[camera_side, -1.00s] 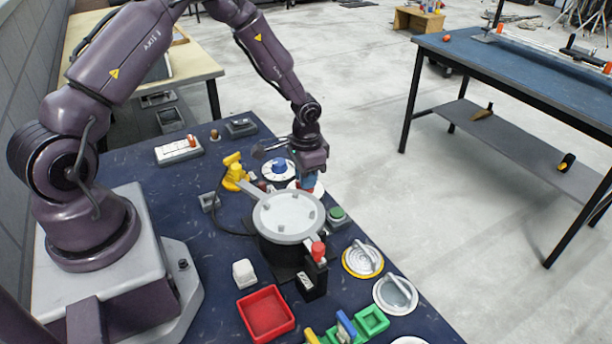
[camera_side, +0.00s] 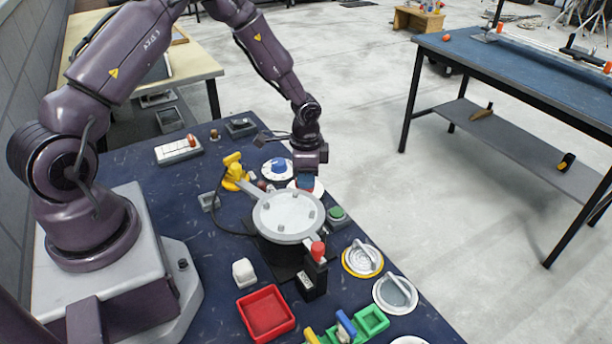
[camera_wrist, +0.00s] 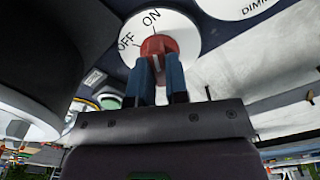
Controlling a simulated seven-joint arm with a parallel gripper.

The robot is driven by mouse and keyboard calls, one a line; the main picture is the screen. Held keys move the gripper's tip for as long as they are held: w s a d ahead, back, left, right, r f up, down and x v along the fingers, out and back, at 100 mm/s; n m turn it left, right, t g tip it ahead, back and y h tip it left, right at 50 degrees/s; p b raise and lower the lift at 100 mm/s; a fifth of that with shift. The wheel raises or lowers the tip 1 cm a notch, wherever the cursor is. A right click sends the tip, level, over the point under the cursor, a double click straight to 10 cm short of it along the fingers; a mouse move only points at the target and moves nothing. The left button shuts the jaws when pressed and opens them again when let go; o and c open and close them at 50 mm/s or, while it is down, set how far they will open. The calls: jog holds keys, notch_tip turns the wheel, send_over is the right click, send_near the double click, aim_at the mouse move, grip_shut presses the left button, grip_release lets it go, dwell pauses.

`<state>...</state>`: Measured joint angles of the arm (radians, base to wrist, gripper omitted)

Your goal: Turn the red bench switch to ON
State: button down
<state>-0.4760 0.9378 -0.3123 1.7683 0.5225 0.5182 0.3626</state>
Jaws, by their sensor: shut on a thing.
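The red switch knob (camera_wrist: 153,45) sits on a round white dial (camera_wrist: 190,32) marked OFF and ON in black. In the wrist view, OFF is at the dial's left and ON is near its top. My gripper (camera_wrist: 160,72) has its two blue fingers shut on the knob, one on each side. Which mark the knob points to I cannot tell. In the side view my gripper (camera_side: 304,182) is low over the white dial (camera_side: 318,188), behind the grey round drum, and the knob is hidden there.
A grey-topped drum (camera_side: 288,215) stands close in front of my gripper. A blue-knobbed dial (camera_side: 278,167) and a yellow device (camera_side: 234,172) are to its left. A green button (camera_side: 337,213) is to the right. The red tray (camera_side: 266,313) lies nearer the camera.

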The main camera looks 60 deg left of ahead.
jog(key=c, duration=1.1)
grip_release()
notch_tip(320, 180, up, 13)
